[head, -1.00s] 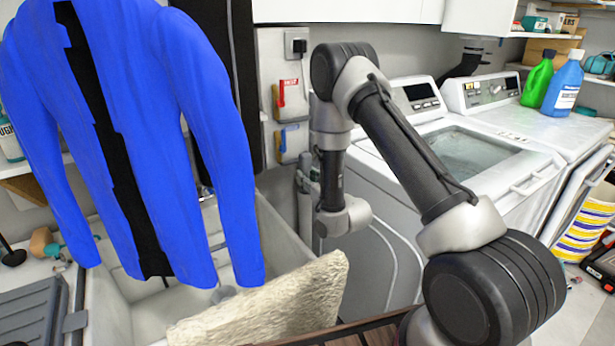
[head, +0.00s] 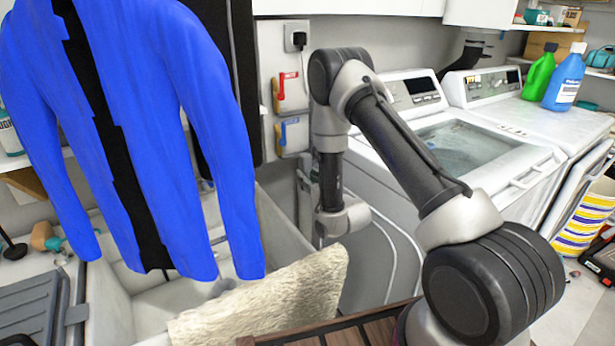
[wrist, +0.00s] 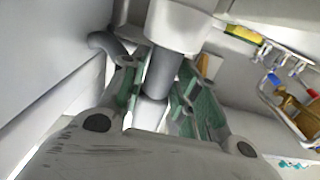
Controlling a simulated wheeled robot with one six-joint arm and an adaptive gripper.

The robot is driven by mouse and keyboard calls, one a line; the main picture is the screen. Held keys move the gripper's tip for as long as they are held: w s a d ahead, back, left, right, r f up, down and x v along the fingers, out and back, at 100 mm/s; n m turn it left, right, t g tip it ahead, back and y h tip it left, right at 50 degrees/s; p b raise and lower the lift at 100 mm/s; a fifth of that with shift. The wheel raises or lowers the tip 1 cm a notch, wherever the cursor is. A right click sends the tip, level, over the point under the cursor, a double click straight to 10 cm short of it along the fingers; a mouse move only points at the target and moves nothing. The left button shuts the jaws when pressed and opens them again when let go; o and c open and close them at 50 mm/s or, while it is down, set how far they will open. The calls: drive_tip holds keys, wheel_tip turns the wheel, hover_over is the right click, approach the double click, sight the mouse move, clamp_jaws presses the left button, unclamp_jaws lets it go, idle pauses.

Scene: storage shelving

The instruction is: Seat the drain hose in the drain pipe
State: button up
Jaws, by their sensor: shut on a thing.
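In the wrist view my gripper (wrist: 157,88) has its two green-padded fingers closed around a dark grey tube, the drain hose (wrist: 160,72). The hose meets a wider pale grey collar (wrist: 180,25), which looks like the drain pipe's mouth. I cannot tell how deep the hose sits in it. A bent grey hose section (wrist: 108,45) shows beyond the left finger. In the head view my wrist is low between the sink and the washer, and the gripper is mostly hidden; an upright grey pipe (head: 306,195) stands beside it.
A blue jacket (head: 150,130) hangs in front of the sink (head: 105,300). A cream fluffy item (head: 270,300) lies at the sink's front. The washer (head: 385,245) stands close on the right.

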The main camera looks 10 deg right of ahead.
drive_tip(key=shift+f, duration=0.75)
drive_tip(key=o, duration=1.2)
drive_tip(key=v, duration=0.7)
drive_tip(key=shift+s, duration=0.2)
drive_tip(key=shift+f, duration=0.1)
